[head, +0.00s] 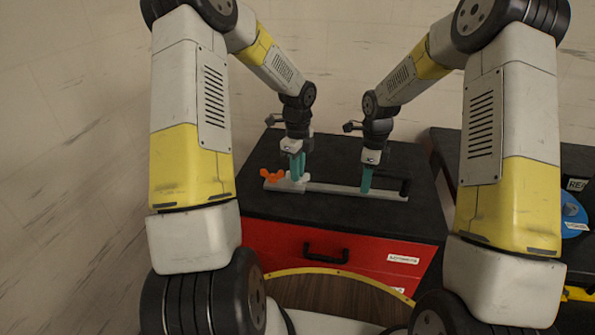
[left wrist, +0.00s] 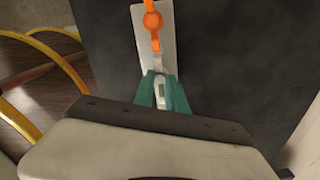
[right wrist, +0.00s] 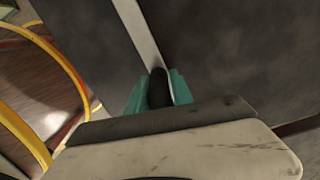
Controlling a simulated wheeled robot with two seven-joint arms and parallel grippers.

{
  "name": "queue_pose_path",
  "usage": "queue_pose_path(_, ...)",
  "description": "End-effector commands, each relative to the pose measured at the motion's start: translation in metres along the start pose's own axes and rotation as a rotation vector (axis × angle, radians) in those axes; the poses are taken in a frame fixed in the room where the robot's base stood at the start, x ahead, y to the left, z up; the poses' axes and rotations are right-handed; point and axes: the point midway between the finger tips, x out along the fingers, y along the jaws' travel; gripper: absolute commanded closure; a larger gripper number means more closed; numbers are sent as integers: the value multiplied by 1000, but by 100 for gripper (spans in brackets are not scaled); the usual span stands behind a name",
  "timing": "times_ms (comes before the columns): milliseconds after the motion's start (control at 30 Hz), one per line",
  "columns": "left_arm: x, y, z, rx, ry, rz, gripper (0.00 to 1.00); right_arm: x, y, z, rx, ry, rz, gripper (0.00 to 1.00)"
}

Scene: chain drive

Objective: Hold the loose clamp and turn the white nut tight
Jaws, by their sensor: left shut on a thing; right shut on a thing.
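A long pale grey bar (head: 335,189) lies on the black top of the red cabinet. A pale block (head: 291,186) and an orange winged piece (head: 270,175) are at its left end. My left gripper (head: 297,172) is shut on a narrow white piece (left wrist: 161,94) just beside the orange piece (left wrist: 153,22). I cannot tell whether this white piece is the nut. My right gripper (head: 367,182) is at the bar's right part, shut on a black piece (right wrist: 158,90) beside the bar (right wrist: 138,30). The fingers hide much of both held pieces.
The red cabinet (head: 285,248) has a black drawer handle (head: 326,251) at the front. A second black surface (head: 445,150) stands at the right, with a blue round item (head: 572,212). The black top behind the bar is mostly clear.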

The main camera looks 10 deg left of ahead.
Motion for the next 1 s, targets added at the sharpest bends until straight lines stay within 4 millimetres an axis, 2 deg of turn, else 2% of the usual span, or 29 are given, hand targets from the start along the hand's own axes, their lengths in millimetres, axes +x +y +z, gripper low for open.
queue_pose_path(300,0,0,-2,119,1,1,100,1,0,0,0,0,1,100)
queue_pose_path(833,0,0,-3,141,2,1,100,1,1,0,0,-1,2,100)
queue_pose_path(867,0,0,-3,141,2,1,74,1,1,0,0,-1,2,100)
queue_pose_path(900,0,0,-3,141,2,1,66,1,1,1,0,-1,2,100)
queue_pose_path(1000,0,0,-2,139,1,1,64,1,1,1,1,-1,2,100)
